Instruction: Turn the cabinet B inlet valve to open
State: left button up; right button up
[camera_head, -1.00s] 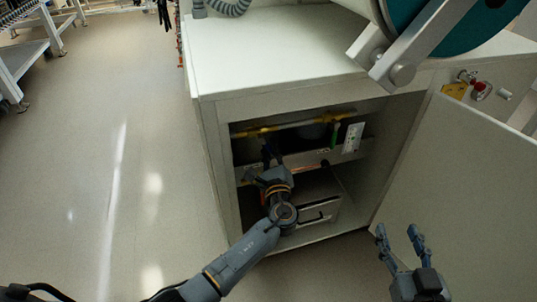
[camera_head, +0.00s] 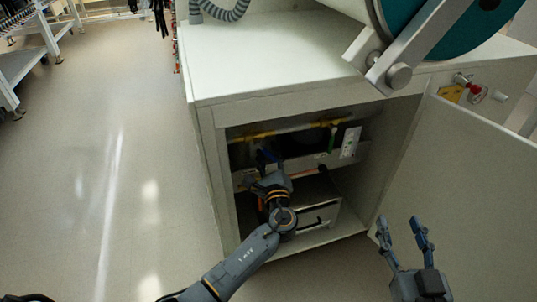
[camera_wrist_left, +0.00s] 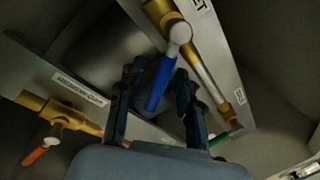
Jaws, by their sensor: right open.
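The open cabinet (camera_head: 207,150) has a yellow pipe (camera_head: 290,129) across its inside. In the left wrist view, a brass valve (camera_wrist_left: 158,12) carries a blue lever handle (camera_wrist_left: 161,82), beside a cut-off label (camera_wrist_left: 199,5) whose visible letters look like "ET". My left gripper (camera_head: 268,157) reaches into the cabinet. In the left wrist view, its fingers (camera_wrist_left: 158,75) are apart, with the blue handle between them, nearer the right finger; contact cannot be told. My right gripper (camera_head: 404,226) is open and empty in front of the cabinet door.
The open door (camera_head: 465,190) stands at the right. A green handle (camera_head: 332,139) and a white panel (camera_head: 350,142) are inside the cabinet. The left wrist view shows a second brass valve with an orange-red handle (camera_wrist_left: 40,151). A drawer-like box (camera_head: 312,218) sits low inside.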

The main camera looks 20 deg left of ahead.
pick_arm(q)
jog(key=v, duration=1.2)
jog(key=shift+c, duration=0.4)
